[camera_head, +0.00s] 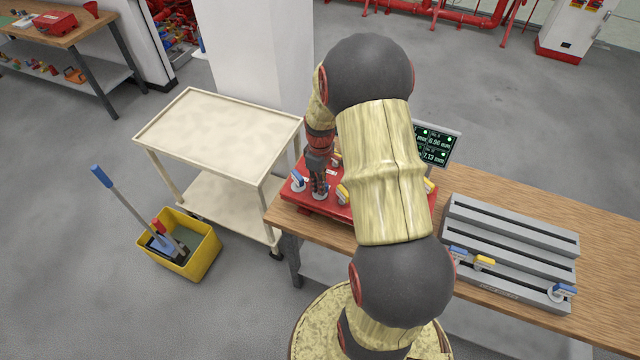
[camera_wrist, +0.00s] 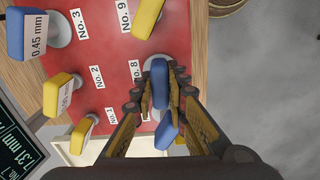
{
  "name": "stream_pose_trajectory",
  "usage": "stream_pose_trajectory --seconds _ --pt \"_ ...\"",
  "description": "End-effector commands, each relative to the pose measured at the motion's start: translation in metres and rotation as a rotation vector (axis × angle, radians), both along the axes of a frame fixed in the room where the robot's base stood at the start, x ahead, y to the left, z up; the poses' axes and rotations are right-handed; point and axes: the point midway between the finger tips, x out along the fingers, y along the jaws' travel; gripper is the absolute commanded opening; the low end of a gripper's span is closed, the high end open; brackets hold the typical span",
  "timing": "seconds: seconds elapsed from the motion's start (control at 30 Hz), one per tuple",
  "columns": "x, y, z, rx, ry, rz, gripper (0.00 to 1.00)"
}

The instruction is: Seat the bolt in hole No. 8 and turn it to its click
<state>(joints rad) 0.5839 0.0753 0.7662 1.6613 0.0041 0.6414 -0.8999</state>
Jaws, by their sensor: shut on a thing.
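A red plate (camera_head: 290,192) with numbered holes lies at the left end of the wooden table. My gripper (camera_head: 319,192) points down over its front left part. In the wrist view my gripper (camera_wrist: 160,95) is shut on a bolt with a blue handle (camera_wrist: 159,72), right beside the printed label No. 8 (camera_wrist: 135,71). A pale round flange shows around the blue handle. Whether the bolt is fully down in the hole is hidden by the fingers. A second blue piece (camera_wrist: 166,134) shows lower between the fingers; I cannot tell whether it is part of the same bolt.
Other blue- and yellow-handled bolts stand on the plate, near No. 3, No. 9 (camera_wrist: 147,17), No. 2 and No. 1. A display (camera_head: 436,143) stands behind. A grey slotted rack (camera_head: 510,235) with several bolts is at right. A cream cart (camera_head: 215,125) and yellow bucket (camera_head: 200,255) stand left.

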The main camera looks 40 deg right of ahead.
Motion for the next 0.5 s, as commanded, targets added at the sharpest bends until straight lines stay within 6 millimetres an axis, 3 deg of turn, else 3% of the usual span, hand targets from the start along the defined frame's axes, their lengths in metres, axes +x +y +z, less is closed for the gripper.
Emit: stream_pose_trajectory --seconds 0.23,0.5 --pt "0.0001 0.0 0.0001 0.0 0.0 -0.048 0.0" --pt "0.0 0.0001 0.0001 0.0 0.0 -0.382 0.0"
